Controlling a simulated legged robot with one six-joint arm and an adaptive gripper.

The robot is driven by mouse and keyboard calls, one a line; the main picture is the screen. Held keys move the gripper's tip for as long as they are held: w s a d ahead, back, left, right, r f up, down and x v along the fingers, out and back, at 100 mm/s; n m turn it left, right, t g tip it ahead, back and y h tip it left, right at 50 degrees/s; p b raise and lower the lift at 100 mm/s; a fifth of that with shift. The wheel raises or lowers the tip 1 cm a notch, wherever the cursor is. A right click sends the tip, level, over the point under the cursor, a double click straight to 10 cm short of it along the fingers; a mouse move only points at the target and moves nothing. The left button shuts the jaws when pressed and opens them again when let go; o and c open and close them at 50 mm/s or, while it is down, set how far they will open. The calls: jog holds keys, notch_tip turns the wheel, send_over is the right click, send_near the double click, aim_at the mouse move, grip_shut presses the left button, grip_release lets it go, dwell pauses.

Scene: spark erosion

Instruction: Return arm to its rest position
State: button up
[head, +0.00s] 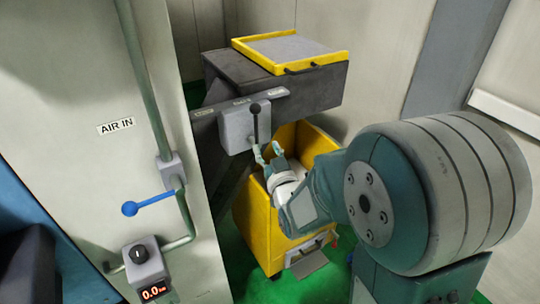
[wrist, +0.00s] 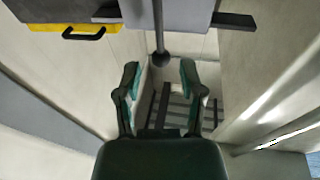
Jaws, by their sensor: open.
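My arm reaches from the right of the head view towards the middle. My gripper (head: 268,152) is open, with its fingers pointing up just below a black lever (head: 256,122) on a grey box (head: 236,130). In the wrist view my gripper (wrist: 160,75) shows two spread fingers with nothing held between them. The lever (wrist: 159,25) comes down from the top there, and its round knob lies in line with the gap between the fingertips. I cannot tell how far the knob is from the fingers.
A yellow bin (head: 253,215) stands behind and below my gripper. A dark cabinet (head: 275,85) with a yellow-framed lid (head: 290,48) is above it. At left, a pale panel carries a blue-handled valve (head: 150,203) and a gauge box reading 0.0 (head: 146,268). Pale walls close the right side.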

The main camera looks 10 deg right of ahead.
jog(key=shift+s+d+f, duration=0.15)
jog(key=shift+s, duration=1)
jog(key=s+d+r+g+h, duration=0.1)
jog(key=s+g, duration=0.6)
jog(key=s, duration=0.4)
jog(key=s+d+r+m+g+h, duration=0.1)
jog(key=s+g, duration=0.5)
jog(key=s, duration=0.6)
jog(key=shift+s+d+g, duration=0.25)
jog(key=shift+d+g, duration=0.15)
jog(key=shift+d, duration=0.1)
